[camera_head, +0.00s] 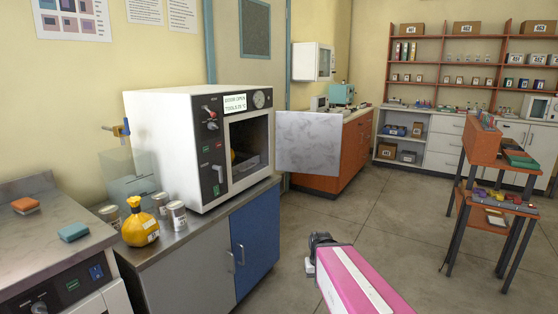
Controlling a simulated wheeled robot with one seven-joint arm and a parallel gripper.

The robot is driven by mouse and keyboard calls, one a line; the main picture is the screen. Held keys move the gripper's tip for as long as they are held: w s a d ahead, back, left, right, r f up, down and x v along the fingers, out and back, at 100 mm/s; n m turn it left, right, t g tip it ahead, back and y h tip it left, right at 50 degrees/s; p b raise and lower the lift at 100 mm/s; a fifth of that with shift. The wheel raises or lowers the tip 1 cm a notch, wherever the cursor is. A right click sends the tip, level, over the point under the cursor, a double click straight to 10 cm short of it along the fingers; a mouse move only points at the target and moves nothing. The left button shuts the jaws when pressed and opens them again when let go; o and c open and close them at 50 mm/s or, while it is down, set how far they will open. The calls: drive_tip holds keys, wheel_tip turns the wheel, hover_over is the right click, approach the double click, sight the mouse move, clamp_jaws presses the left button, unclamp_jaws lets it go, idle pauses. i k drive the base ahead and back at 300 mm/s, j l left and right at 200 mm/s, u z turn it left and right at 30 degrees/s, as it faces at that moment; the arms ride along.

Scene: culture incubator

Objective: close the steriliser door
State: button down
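The steriliser (172,134) is a white box with a dark front panel, standing on a grey and blue cabinet left of the middle. Its door (307,143) is a pale marbled panel that stands wide open, swung out to the right of the cavity. The open cavity (250,150) shows a tray and something yellow inside. My arm is the pink and white link low in the middle, with a dark end part (320,241) below the door and apart from it. The gripper's fingers cannot be made out.
A yellow flask (139,225) and several tins (178,216) stand on the counter before the steriliser. An orange cabinet (343,155) stands behind the door. An orange-topped rack (484,142) is at the right. The floor (400,215) between is clear.

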sight(306, 142)
drive_tip(key=i+l+z, duration=0.1)
drive_tip(key=z, duration=0.75)
drive_tip(key=i, duration=3.65)
drive_tip(key=i+u, duration=0.2)
drive_tip(key=i, duration=0.2)
drive_tip(key=i+l+u, duration=0.25)
drive_tip(key=i, duration=0.15)
drive_tip(key=i+u, duration=0.2)
drive_tip(key=i, duration=0.2)
drive_tip(key=u, duration=3.9)
